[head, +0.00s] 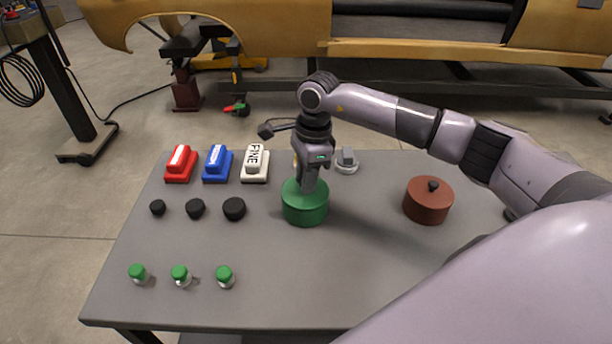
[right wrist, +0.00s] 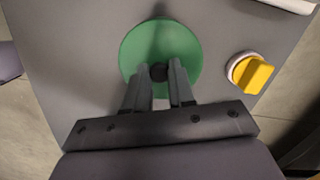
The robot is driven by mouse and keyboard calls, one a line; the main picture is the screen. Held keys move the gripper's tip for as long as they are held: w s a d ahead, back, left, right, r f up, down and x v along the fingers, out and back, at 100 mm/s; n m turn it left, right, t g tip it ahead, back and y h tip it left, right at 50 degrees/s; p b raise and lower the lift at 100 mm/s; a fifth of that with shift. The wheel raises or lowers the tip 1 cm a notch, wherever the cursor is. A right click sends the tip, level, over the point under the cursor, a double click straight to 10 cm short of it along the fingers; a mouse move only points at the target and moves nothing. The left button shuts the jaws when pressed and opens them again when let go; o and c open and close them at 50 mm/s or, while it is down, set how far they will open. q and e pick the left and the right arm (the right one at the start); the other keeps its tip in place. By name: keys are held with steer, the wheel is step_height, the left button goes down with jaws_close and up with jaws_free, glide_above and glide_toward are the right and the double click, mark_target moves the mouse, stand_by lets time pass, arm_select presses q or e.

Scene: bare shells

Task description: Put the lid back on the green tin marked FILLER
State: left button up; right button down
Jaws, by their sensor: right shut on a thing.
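The green tin (head: 305,212) stands upright on the table, right of the middle row of black knobs. A green lid (right wrist: 140,50) with a small black knob (right wrist: 158,72) shows from above in the right wrist view. My right gripper (head: 308,188) points straight down over the tin and is shut on the lid's knob. The lid looks level and in line with the tin. I cannot make out a seam or gap between them, nor the FILLER marking. My left gripper is not in view.
A brown-red lidded tin (head: 428,203) stands to the right. Red (head: 180,165), blue (head: 217,165) and white (head: 255,165) blocks lie at the back left. Black knobs (head: 195,209) and green-capped pieces (head: 181,276) stand in front. A yellow dial (right wrist: 252,73) sits near the tin. The table's front middle is clear.

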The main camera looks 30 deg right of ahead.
steer(key=shift+f, duration=0.1)
stand_by(0.8)
steer(key=shift+c, duration=2)
jaws_free()
steer(key=shift+r+p, duration=2.3)
steer(key=shift+r, duration=1.25)
steer(key=shift+c, duration=0.3)
jaws_close()
